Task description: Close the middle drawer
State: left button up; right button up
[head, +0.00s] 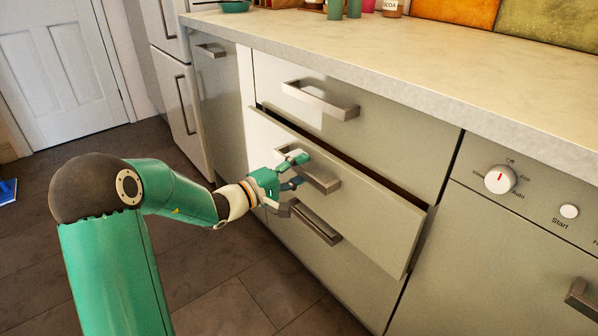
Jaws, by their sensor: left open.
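The middle drawer (365,200) is pulled out a little, and a dark gap shows along its top edge. Its grey bar handle (322,181) is partly covered by my left gripper (297,171). My left gripper is open, with its green fingers at the handle's left part. I cannot tell whether the fingers touch the handle or the drawer front. The top drawer (350,130) above and the bottom drawer (300,245) below look shut. My right gripper is not in view.
A pale countertop (420,70) overhangs the drawers, with jars and bottles at its back. An appliance with a dial (499,179) stands to the right. A cabinet and fridge stand to the left. The dark tiled floor (225,305) in front is clear.

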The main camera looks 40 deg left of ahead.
pick_arm(q)
grip_shut()
dwell(0.3)
jog(key=shift+f, duration=0.1)
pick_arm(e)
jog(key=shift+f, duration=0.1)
